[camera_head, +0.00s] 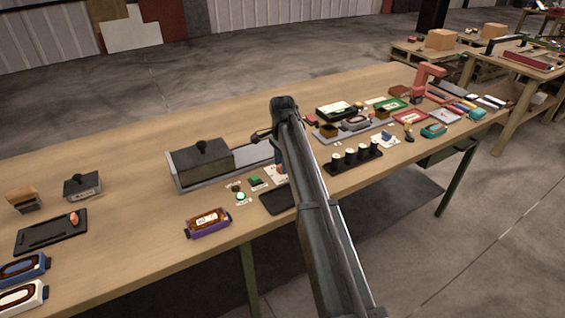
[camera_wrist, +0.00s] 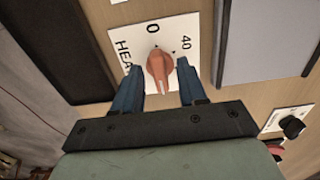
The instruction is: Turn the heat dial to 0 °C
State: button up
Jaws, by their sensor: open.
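The heat dial (camera_wrist: 160,68) is an orange knob on a white card (camera_wrist: 204,26) in the wrist view. The card shows a 0 above the knob, a 40 at upper right and part of the word HEAT at left. The knob's rounded end faces the 0 side, and its narrow end points down toward my gripper's palm. My gripper (camera_wrist: 159,66) is open, with one blue finger on each side of the knob. I cannot tell whether either finger touches it. In the head view the card (camera_head: 271,172) is partly hidden by my arm.
A black pad (camera_wrist: 58,45) lies left of the card and a grey tray (camera_wrist: 262,45) right of it. A black knob (camera_wrist: 292,126) sits on another card. In the head view, a green button (camera_head: 241,197) and a purple device (camera_head: 208,222) are nearby.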

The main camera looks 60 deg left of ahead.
grip_shut()
dwell(0.3)
